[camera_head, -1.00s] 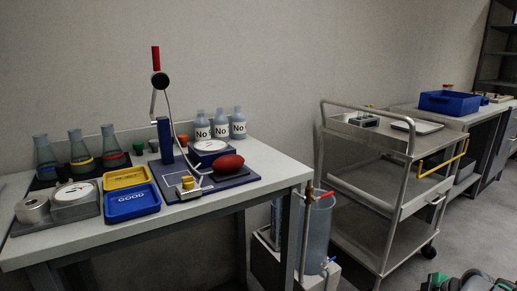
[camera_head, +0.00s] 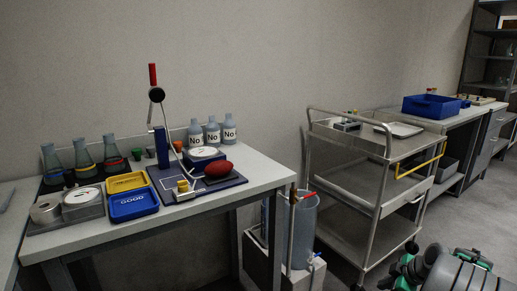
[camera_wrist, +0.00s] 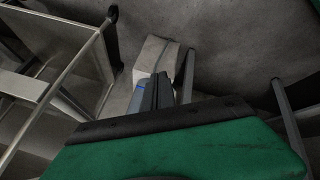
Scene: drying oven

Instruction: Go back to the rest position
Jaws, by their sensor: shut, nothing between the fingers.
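My gripper (camera_wrist: 158,88) shows in the wrist view as dark grey fingers, closed together with nothing between them, beyond the green and black wrist housing. It points down past a metal-framed cart toward the floor and a pale block-shaped thing. Nothing visible touches the fingers. In the head view, part of my grey and green arm shows at the bottom right, in front of the steel trolley (camera_head: 345,188). The fingers cannot be made out in that view.
The left workbench (camera_head: 240,180) holds flasks, a blue tray (camera_head: 133,205), a yellow tray (camera_head: 126,182), a red oval object (camera_head: 219,168) and bottles. A water container (camera_head: 302,230) stands beside it. A blue bin (camera_head: 431,106) sits on the far counter. Grey floor shows at right.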

